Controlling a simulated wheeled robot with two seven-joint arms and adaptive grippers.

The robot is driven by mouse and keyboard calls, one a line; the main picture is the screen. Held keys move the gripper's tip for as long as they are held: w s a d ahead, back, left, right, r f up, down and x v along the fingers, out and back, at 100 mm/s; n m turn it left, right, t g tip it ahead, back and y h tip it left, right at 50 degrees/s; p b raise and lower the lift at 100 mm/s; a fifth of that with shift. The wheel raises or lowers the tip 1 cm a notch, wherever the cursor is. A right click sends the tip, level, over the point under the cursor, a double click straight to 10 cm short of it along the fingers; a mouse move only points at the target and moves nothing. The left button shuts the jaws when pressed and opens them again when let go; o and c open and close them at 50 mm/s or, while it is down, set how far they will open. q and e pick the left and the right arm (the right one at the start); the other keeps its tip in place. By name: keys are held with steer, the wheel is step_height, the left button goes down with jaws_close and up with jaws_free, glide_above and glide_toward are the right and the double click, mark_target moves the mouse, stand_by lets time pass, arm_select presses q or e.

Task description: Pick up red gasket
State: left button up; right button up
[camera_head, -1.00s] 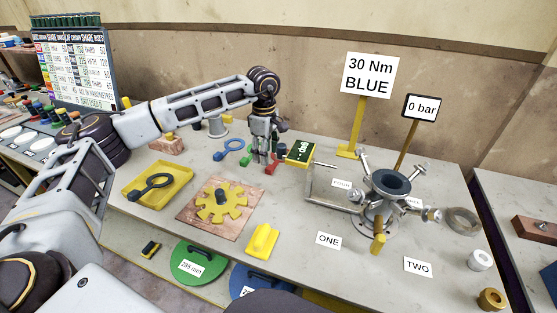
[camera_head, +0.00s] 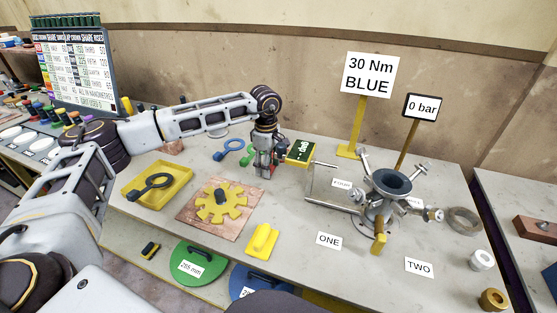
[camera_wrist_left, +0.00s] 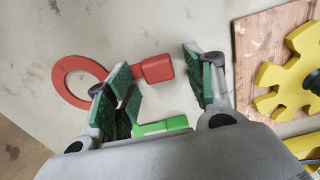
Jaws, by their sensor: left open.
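The red gasket (camera_wrist_left: 63,78) lies flat on the grey table, a ring with a thick tab. In the left wrist view its tab lies between the spread green-padded fingers of my left gripper (camera_wrist_left: 157,62); the ring is partly behind the left finger. My left gripper is open, close over the gasket, and not closed on it. In the head view, the left gripper (camera_head: 266,171) points down and hides most of the gasket. My right gripper is not in view.
A green gasket (camera_wrist_left: 160,126) lies close beside the red one. A blue gasket (camera_head: 232,145), a green box (camera_head: 301,151) and a yellow gear on a wooden board (camera_head: 187,206) are near. A yellow tray (camera_head: 131,192) holds a black gasket. The pipe stand (camera_head: 385,184) is at right.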

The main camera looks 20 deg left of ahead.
arm_select(q)
steer(key=c, duration=1.1)
steer(key=shift+r, duration=0.1)
steer(key=shift+c, duration=0.2)
steer(key=shift+r, duration=0.5)
step_height(320, 180, up, 8)
steer(key=shift+f+p, duration=0.15)
steer(key=shift+p, duration=0.25)
steer(key=shift+r, duration=0.55)
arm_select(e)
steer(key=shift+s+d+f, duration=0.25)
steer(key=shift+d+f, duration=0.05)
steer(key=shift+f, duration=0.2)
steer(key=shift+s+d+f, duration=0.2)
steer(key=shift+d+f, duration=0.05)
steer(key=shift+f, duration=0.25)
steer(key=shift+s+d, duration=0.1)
arm_select(q)
steer(key=shift+r, duration=0.1)
